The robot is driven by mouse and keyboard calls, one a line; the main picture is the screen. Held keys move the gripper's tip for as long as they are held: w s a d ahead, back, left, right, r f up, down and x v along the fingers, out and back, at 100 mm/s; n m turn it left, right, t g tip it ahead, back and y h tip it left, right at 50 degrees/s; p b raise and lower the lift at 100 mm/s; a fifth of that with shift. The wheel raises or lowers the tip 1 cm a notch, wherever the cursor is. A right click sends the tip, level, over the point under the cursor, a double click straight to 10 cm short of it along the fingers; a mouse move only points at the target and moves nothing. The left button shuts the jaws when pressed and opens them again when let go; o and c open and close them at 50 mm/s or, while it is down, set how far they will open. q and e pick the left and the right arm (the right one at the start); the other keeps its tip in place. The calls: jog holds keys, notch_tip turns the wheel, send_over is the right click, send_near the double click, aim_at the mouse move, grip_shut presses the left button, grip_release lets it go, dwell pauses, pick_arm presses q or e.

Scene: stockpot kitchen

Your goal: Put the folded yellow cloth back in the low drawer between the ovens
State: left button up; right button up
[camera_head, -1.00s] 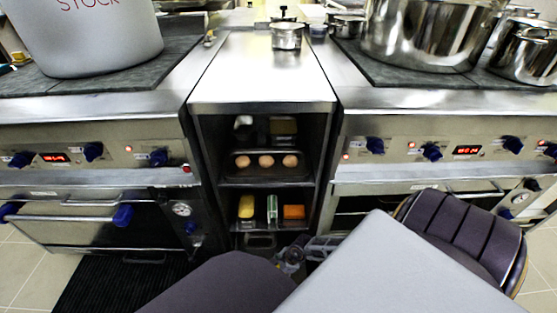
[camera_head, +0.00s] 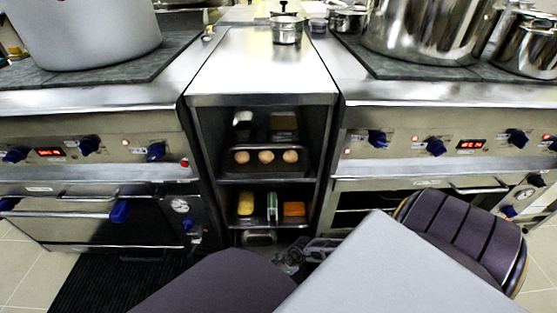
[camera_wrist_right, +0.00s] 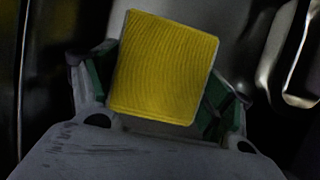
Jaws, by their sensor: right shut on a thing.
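The folded yellow cloth (camera_wrist_right: 163,68) is between the two fingers of my right gripper (camera_wrist_right: 160,92) in the right wrist view, and the gripper is shut on it. In the head view the right gripper (camera_head: 294,257) is partly hidden behind my arm, low in front of the shelf unit, and the cloth cannot be made out there. The low drawer (camera_head: 259,238) shows as a small front with a handle under the bottom shelf, between the ovens. How far it is open cannot be told. My left gripper is not in view.
The open shelf unit (camera_head: 329,130) holds a tray of eggs (camera_head: 266,157) above, and a yellow item (camera_head: 246,204) and an orange item (camera_head: 294,209) below. The left oven (camera_head: 80,220) and right oven (camera_head: 365,197) flank it. A metal handle (camera_wrist_right: 290,55) is close at right in the wrist view.

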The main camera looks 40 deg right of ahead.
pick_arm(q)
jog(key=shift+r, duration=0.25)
pick_arm(e)
jog(key=shift+f, duration=0.15)
jog(key=o, duration=0.9)
jog(key=shift+p+v, duration=0.65)
jog(key=shift+v, duration=0.55)
jog(key=shift+p+v, duration=1)
jog(key=shift+v, duration=0.75)
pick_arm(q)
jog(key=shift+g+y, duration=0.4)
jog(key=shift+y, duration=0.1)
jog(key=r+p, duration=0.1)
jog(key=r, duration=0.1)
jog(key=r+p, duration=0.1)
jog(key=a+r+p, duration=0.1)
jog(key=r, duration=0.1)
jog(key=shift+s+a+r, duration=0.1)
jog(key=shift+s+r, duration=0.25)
pick_arm(e)
jog(key=v, duration=0.6)
jog(key=shift+r, duration=0.25)
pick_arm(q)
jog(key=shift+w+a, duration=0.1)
